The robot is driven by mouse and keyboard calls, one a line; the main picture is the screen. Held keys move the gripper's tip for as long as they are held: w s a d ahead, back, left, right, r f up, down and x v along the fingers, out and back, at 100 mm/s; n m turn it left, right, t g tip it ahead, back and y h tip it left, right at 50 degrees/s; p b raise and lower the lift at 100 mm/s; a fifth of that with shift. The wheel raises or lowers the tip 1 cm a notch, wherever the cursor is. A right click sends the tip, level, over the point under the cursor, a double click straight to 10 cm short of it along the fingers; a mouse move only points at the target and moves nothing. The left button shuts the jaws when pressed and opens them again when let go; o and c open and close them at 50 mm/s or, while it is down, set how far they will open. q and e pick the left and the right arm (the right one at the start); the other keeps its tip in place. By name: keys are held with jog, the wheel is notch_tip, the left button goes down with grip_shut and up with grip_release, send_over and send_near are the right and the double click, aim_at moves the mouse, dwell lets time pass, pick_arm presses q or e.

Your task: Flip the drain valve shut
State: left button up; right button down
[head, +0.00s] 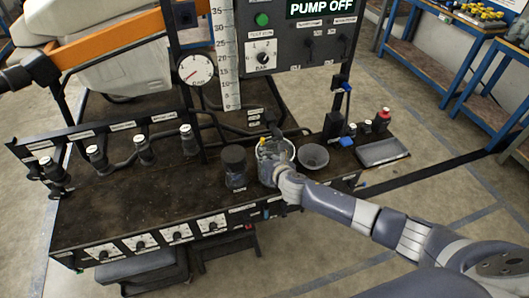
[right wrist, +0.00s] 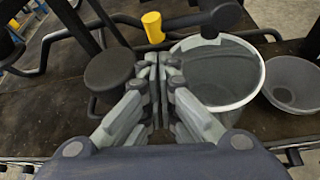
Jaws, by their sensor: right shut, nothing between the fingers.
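A pipe with a yellow-ended handle, which looks like the drain valve (right wrist: 152,27), runs at the back of the bench beside a white-rimmed bucket (right wrist: 250,85). A small yellow bit of it shows in the head view (head: 262,142). The pipe's black end (right wrist: 222,18) hangs over the bucket. My right gripper (head: 272,152) is over the bucket area in the head view. In the right wrist view its fingers (right wrist: 158,62) are shut and empty, just in front of the yellow end and apart from it in the picture. My left gripper is not in view.
A dark lidded jar (head: 235,166) stands left of the bucket, and a grey bowl (head: 313,157) stands right of it. White-capped valves (head: 144,150) line the left. The front left bench top is clear.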

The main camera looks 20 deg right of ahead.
jog(key=shift+w+a+r+m+y, duration=0.1)
jog(key=shift+a+r+m+y, duration=0.1)
jog(key=shift+r+m+y, duration=0.4)
dwell(0.7)
jog(key=d+r+m+t+y+b, duration=0.3)
jog(key=r+m+b, duration=0.4)
jog(key=m, duration=0.5)
jog(key=shift+d+r+m+t+y, duration=0.4)
jog(key=shift+r+t+y, duration=0.2)
jog(key=shift+r+y, duration=0.65)
jog(key=shift+f, duration=0.15)
jog(key=shift+a, duration=0.15)
